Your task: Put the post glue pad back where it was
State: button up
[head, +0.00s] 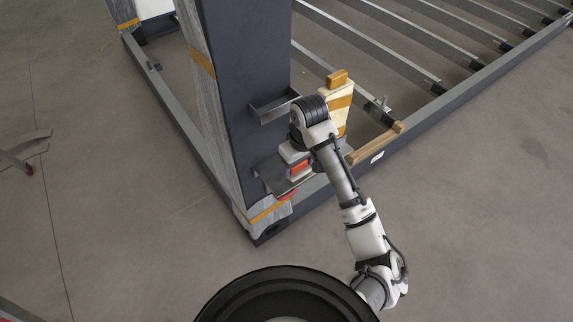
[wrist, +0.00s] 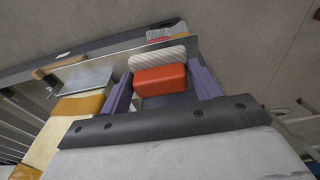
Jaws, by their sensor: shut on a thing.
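My gripper (wrist: 160,76) has its two purple fingers shut on an orange-red block (wrist: 160,80), which I take to be the post glue pad. A pale, ribbed piece (wrist: 158,56) shows just beyond the block; I cannot tell whether they touch. In the head view, my gripper (head: 298,168) is low beside the dark upright post (head: 245,80), and the orange-red block (head: 302,170) shows at its fingers. A grey metal plate (head: 268,172) juts from the post's lower part behind the gripper. A red thing (head: 288,195) shows below the plate, partly hidden.
A cream block with amber bands (head: 338,100) stands right of my wrist, close to it. A wooden bar (head: 375,143) lies on the frame's dark beam (head: 460,75). A metal bracket (head: 272,108) juts from the post above. The floor (head: 480,230) to the right is clear.

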jog(key=w+a, duration=0.1)
jog(key=w+a+f+b, duration=0.1)
jog(key=w+a+f, duration=0.1)
jog(key=w, duration=0.1)
jog(key=shift+f, duration=0.25)
jog(key=shift+d+f, duration=0.1)
jog(key=shift+f, duration=1.85)
jog(key=shift+w+f, duration=0.2)
jog(key=shift+f, duration=0.1)
jog(key=o, duration=0.8)
jog(key=shift+o, duration=0.4)
jog(key=shift+r, duration=0.1)
notch_tip(320, 180, up, 12)
jog(key=s+p, duration=0.1)
jog(key=p, duration=0.1)
jog(key=shift+s+d, duration=0.15)
jog(key=shift+d, duration=0.15)
